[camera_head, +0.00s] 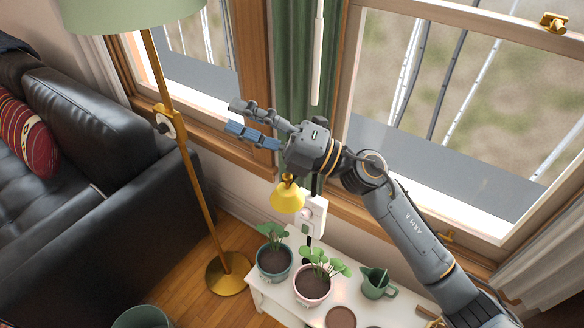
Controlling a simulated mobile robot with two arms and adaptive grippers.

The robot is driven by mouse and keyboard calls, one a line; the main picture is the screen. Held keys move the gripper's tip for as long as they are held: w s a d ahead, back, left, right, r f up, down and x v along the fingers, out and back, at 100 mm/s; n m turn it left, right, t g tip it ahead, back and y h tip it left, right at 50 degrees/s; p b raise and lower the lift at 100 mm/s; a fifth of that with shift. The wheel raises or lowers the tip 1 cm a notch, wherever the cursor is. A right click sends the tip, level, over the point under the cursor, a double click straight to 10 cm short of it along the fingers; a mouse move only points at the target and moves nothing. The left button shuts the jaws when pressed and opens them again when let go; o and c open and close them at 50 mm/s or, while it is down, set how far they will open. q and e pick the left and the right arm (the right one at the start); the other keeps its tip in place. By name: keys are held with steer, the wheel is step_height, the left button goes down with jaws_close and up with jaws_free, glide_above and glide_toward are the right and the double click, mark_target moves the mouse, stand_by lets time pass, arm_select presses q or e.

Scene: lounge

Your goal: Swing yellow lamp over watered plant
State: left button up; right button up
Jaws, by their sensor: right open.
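The small yellow lamp (287,197) hangs below my right wrist, its shade facing down; my wrist hides part of its arm. In the picture it is above a leafy plant in a green pot (274,272) and left of a plant in a pink pot (312,288). Both pots stand on a white table (273,304). I cannot tell which plant is watered. My right gripper (238,118) is open and empty, its fingers pointing left in front of the window, above and left of the lamp. My left gripper is out of view.
A green watering can (376,285) and a brown saucer (340,317) are right of the pots. A brass floor lamp (190,180) stands at left, beside a black sofa (95,125). A green curtain (292,70) hangs between the windows.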

steer(key=s+a+n+g+h, duration=0.2)
steer(key=s+n+g, duration=0.1)
steer(key=n+g, duration=0.25)
steer(key=n+t+h+p, duration=0.25)
steer(key=n+h, duration=0.35)
steer(key=h, duration=1)
glide_toward(288, 176)
steer(key=p+x, duration=0.2)
steer(key=x, duration=0.8)
steer(key=shift+w+a+f, duration=0.1)
steer(key=shift+f, duration=0.05)
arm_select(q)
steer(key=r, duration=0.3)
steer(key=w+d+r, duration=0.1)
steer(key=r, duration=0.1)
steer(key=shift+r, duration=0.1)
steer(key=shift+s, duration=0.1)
arm_select(e)
jaws_close()
